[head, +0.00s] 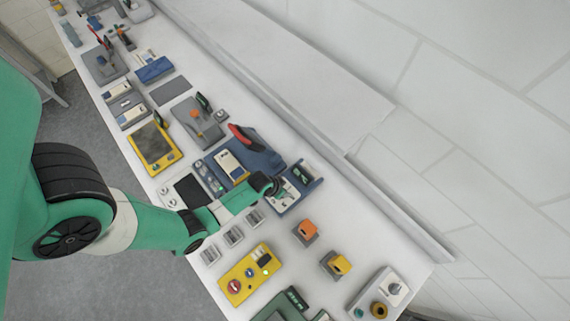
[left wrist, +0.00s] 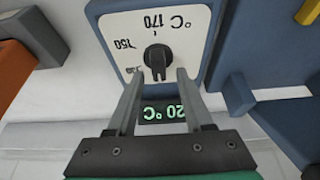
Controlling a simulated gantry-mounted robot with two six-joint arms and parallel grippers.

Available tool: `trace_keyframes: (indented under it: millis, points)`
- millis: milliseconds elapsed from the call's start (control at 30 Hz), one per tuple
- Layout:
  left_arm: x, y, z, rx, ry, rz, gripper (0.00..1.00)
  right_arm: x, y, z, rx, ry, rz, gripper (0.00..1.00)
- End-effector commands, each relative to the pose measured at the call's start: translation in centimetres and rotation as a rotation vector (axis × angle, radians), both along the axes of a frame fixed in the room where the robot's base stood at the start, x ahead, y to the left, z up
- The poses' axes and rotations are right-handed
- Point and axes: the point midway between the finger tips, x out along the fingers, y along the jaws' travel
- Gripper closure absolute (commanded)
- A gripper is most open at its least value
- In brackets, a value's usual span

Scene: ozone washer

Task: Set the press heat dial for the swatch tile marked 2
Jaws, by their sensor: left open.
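The press heat dial (left wrist: 157,57) is a dark knob on a white plate in the left wrist view, seen upside down. Marks 150 and 170 °C show around it; another mark is partly hidden. A dark display (left wrist: 165,114) with green digits, partly covered, reads something ending in 20 °C. My left gripper (left wrist: 160,74) is open, its two fingertips on either side of the dial's lower part; contact cannot be told. In the head view my left gripper (head: 275,187) reaches the blue-framed dial unit (head: 301,181). No swatch tile marked 2 can be made out.
A blue press-like unit with a red handle (head: 243,135) stands just behind. The white bench (head: 375,245) has bare room at right.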

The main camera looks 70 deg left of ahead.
Motion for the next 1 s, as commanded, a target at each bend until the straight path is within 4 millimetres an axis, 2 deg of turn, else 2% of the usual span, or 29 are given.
trace_keyframes:
  millis: [133, 167, 433, 1000]
  points:
    - [0.01, 0.00, 0.10, 0.000, 0.000, 0.000, 0.49, -0.03, -0.01, 0.12, 0.000, -0.001, 0.000, 0.50]
    - [0.01, 0.00, 0.10, 0.000, 0.000, 0.000, 0.52, -0.03, -0.01, 0.12, 0.000, -0.001, 0.000, 0.50]
    - [0.03, -0.01, 0.10, 0.000, 0.000, -0.001, 1.00, -0.02, -0.01, 0.11, 0.000, -0.001, 0.000, 0.50]
    - [0.04, -0.02, 0.12, 0.000, 0.000, -0.060, 1.00, -0.01, -0.01, 0.21, 0.000, 0.000, 0.000, 0.50]
